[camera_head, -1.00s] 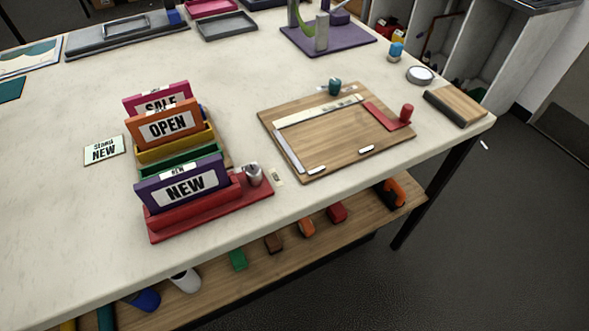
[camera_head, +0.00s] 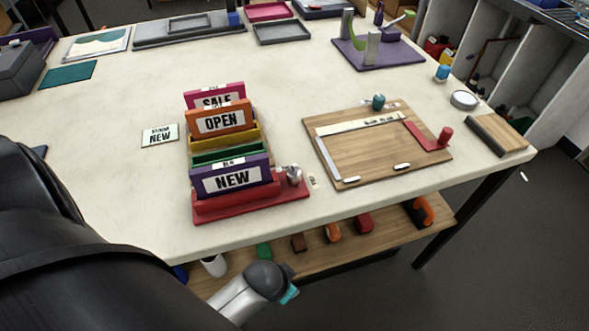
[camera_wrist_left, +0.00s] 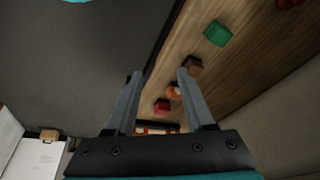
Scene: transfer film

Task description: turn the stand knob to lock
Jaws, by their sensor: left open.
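The red stand (camera_head: 255,206) sits near the table's front edge and holds the purple NEW sign (camera_head: 230,178) upright. Its grey knob (camera_head: 293,175) is at the stand's right end, next to a small label (camera_head: 314,182) on the table. I cannot tell the knob's lock position. My left arm comes in from the left in the head view, below and in front of the table edge; its fingers are not clear there. In the left wrist view my left gripper (camera_wrist_left: 155,95) is open and empty, with the lower shelf beyond its fingers. My right gripper is not in view.
Behind the red stand are green, yellow and orange stands with the OPEN sign (camera_head: 221,120) and SALE sign (camera_head: 215,96). A wooden board (camera_head: 372,160) lies to the right. The lower shelf (camera_head: 340,245) holds several coloured items. The tabletop left of the stands is mostly clear.

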